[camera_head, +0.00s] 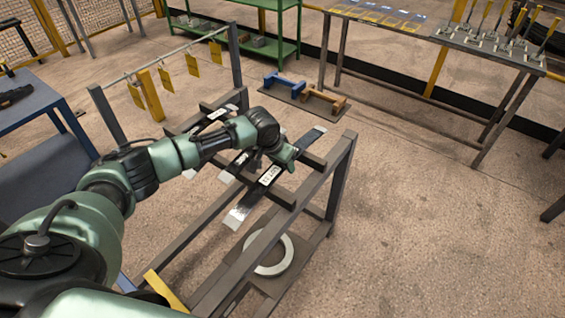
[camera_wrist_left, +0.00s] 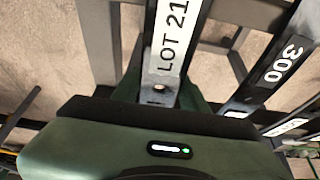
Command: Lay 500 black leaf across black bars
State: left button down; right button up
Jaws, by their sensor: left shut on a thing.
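My left gripper (camera_head: 288,157) is over the dark rack and shut on a long dark leaf (camera_head: 244,210) with a pale near end and a white label. In the left wrist view the label on this leaf (camera_wrist_left: 171,40) reads LOT 21; no 500 can be read on it. The leaf runs over the rack's dark crossbars (camera_head: 310,159). I cannot tell whether it touches them. A leaf marked 300 (camera_wrist_left: 284,64) lies to its right in the wrist view. My right gripper is not in view.
More leaves (camera_head: 212,117) lie on the rack's far left part. A pale ring (camera_head: 270,268) sits on the lower shelf. Yellow tags (camera_head: 192,64) hang from a rail at the left. A blue table (camera_head: 40,108) stands left; a tool bench (camera_head: 480,45) stands back right. The floor right is clear.

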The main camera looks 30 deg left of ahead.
pick_arm(q)
jog(key=shift+w+f, duration=0.1)
jog(key=shift+w, duration=0.05)
jog(key=c, duration=0.7)
grip_release()
jog(key=shift+c, duration=0.2)
jog(key=shift+o, duration=0.3)
jog(key=shift+d, duration=0.1)
jog(key=shift+s+f, duration=0.25)
jog(key=shift+s, duration=0.05)
jog(key=v, duration=0.8)
jog(key=shift+w+r, duration=0.15)
jog(key=shift+w, duration=0.05)
